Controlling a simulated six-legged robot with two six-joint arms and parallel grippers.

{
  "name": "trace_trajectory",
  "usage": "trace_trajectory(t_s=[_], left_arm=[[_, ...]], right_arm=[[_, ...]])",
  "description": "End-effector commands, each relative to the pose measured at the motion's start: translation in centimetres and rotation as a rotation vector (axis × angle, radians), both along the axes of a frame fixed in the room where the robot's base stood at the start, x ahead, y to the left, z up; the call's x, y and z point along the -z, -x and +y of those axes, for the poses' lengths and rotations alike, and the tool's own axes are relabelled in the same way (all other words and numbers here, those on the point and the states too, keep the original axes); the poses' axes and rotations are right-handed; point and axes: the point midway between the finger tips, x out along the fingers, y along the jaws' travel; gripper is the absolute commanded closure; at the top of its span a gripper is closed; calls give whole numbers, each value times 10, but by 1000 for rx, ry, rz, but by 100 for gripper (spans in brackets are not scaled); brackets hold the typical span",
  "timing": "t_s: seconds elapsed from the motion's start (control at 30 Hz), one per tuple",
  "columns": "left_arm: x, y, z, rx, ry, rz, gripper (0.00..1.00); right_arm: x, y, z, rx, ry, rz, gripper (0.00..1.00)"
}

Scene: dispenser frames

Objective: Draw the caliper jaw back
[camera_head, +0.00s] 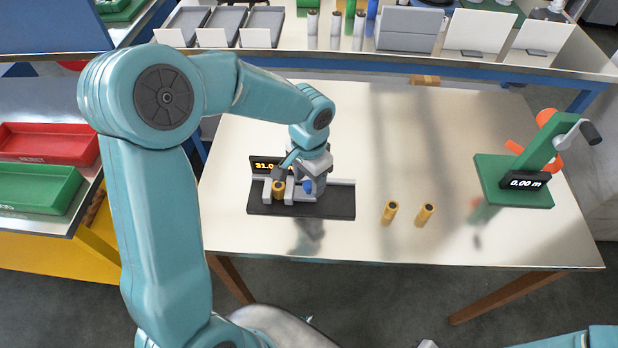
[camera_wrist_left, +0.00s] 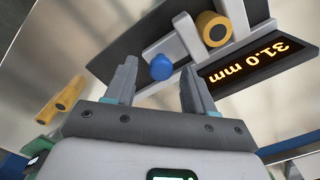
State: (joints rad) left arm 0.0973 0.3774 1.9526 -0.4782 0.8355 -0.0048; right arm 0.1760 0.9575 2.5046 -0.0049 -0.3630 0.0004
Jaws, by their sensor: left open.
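The caliper is a dark base (camera_head: 340,204) with a grey rail and upright grey jaws; its display (camera_head: 268,166) reads 31.0 mm, also legible in the left wrist view (camera_wrist_left: 262,62). A yellow cylinder (camera_head: 278,190) with a dark core sits between the jaws; it also shows in the left wrist view (camera_wrist_left: 213,28). A blue knob (camera_head: 308,187) is on the moving jaw. My left gripper (camera_head: 311,176) is over the caliper. In the left wrist view its open fingers (camera_wrist_left: 158,82) stand either side of the blue knob (camera_wrist_left: 162,67); contact cannot be told. My right gripper is out of view.
A green crank device (camera_head: 540,150) reading 0.00 m stands farther right. Red (camera_head: 50,143) and green (camera_head: 40,190) trays lie at the left. A shelf with bins runs along the back.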

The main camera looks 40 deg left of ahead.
Motion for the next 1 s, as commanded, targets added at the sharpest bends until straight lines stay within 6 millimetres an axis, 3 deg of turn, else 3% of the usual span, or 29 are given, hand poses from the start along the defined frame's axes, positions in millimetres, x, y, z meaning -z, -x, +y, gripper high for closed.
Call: trace_trajectory(t_s=[0.33, 0.37, 0.5, 0.53, 0.73, 1.0], left_arm=[[6, -1, 1, -1, 0, -1, 46], [6, -1, 1, -1, 0, -1, 52], [6, -1, 1, -1, 0, 0, 98], [6, -1, 1, -1, 0, 0, 100], [6, -4, -4, 1, 0, 1, 100], [6, -23, -36, 2, 0, 0, 100]], right_arm=[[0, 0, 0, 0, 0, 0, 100], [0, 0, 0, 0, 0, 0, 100], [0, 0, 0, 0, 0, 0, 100], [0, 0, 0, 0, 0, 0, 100], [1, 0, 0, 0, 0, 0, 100], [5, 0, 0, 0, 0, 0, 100]])
